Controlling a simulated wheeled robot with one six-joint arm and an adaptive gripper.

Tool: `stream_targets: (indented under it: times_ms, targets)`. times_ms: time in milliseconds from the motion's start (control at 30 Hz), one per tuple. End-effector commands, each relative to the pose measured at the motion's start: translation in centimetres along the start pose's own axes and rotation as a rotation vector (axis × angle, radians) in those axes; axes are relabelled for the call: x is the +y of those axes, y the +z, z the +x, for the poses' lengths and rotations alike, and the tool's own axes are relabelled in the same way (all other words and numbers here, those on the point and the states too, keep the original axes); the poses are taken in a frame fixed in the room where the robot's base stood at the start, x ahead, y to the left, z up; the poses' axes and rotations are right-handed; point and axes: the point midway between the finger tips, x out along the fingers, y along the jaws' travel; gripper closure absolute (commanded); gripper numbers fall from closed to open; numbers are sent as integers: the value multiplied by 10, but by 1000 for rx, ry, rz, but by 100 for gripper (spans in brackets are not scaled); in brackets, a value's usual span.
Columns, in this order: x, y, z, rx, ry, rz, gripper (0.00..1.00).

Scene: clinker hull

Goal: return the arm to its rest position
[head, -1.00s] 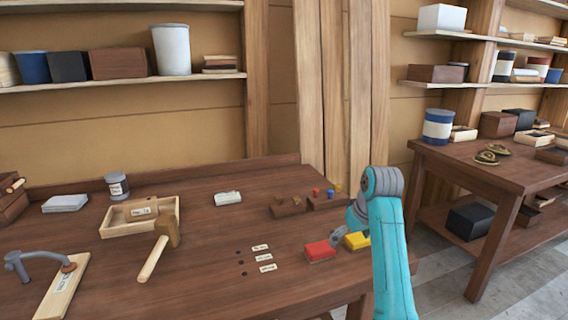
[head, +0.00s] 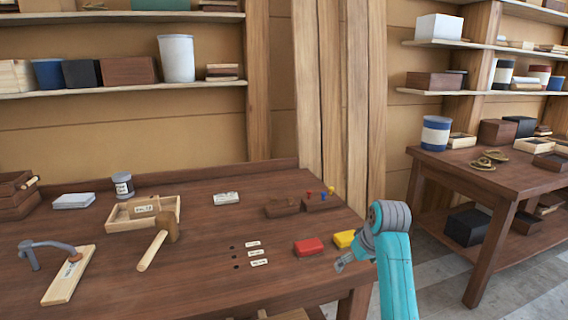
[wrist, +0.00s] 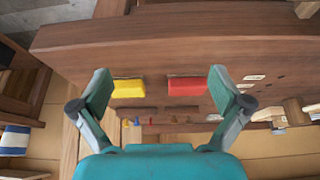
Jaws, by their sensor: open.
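My teal arm rises at the lower right of the head view, with my gripper (head: 341,265) small and grey near the bench's right front edge. In the wrist view my gripper (wrist: 158,88) shows two fingers spread wide, with nothing between them. A red block (head: 309,246) and a yellow block (head: 344,239) lie on the bench, close to my gripper but apart from it. In the wrist view the yellow block (wrist: 128,88) and the red block (wrist: 187,86) appear beyond the fingers.
The wooden workbench (head: 190,290) carries a mallet (head: 153,249), an open tray (head: 118,215), a clamp on a board (head: 66,280) and small coloured pegs in dark blocks (head: 282,207). A second table (head: 460,172) stands at the right. Floor shows between them.

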Motion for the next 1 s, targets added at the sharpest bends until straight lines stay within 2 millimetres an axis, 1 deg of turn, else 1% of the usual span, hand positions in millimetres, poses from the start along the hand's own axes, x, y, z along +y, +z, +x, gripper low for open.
stream_targets:
  times_ms: [33,167,267,367,500,567,700,767,800,867,1000]
  targets:
    - [-2,7,9,3,1,3,0]
    - [-4,22,30,24,9,14,0]
    - [-8,39,50,43,16,24,0]
    - [-13,62,74,70,26,39,0]
    - [-22,105,109,117,45,61,0]
    - [-26,124,122,140,54,70,0]
    - [-37,169,146,191,73,92,0]
    - [-42,189,154,212,81,100,0]
    - [-46,202,158,226,86,105,0]
    - [-51,222,164,248,94,113,0]
    - [-64,269,171,298,114,130,0]
